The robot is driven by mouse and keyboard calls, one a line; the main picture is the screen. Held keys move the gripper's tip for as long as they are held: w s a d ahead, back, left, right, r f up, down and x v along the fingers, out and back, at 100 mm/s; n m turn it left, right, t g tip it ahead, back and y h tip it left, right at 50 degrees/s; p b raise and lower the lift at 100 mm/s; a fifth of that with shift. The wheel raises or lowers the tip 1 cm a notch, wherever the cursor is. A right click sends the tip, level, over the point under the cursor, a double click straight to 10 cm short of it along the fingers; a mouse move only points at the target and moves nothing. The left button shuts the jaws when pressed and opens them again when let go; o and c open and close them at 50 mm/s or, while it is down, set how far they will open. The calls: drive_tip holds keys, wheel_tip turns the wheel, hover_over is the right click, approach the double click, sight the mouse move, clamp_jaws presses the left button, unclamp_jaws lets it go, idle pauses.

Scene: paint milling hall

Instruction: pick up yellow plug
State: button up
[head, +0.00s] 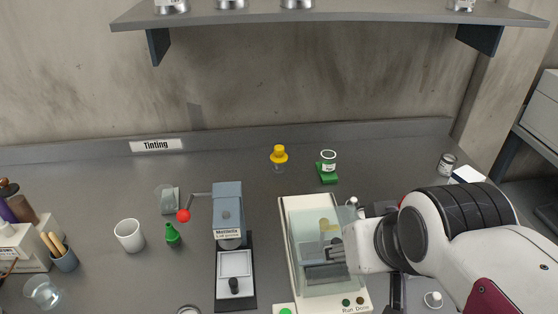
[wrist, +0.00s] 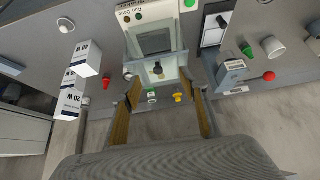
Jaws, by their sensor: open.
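The yellow plug (head: 279,151) sits on top of a small clear glass vessel (head: 279,167) at the back of the bench, left of a white-and-green pot. It also shows in the wrist view (wrist: 178,97), where it appears between the fingers, towards the right one, but at a distance. My gripper (head: 334,252) is over the clear-lidded machine, to the right of and nearer than the plug. Its jaws (wrist: 165,92) are open and hold nothing that I can see. The fingers are partly hard to make out in the head view.
The pot on its green base (head: 328,168) stands close right of the plug. The clear-lidded machine (head: 286,230) lies below my gripper, with a yellowish shape visible through it. A grey press (head: 228,205) with a red-knobbed lever, a green bottle (head: 173,235) and a white cup (head: 129,235) stand left.

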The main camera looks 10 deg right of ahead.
drive_tip(key=w+a+r+t, duration=0.2)
drive_tip(key=w, duration=1.3)
drive_tip(key=t, duration=0.6)
hover_over(279, 149)
drive_tip(key=s, duration=0.4)
wheel_tip(279, 149, down, 12)
drive_tip(key=shift+w, duration=0.2)
drive_tip(key=shift+d+f, duration=0.1)
drive_tip(key=shift+f, duration=0.05)
drive_tip(key=shift+f, duration=2.85)
drive_tip(key=shift+f, duration=0.6)
drive_tip(key=shift+x, duration=2.45)
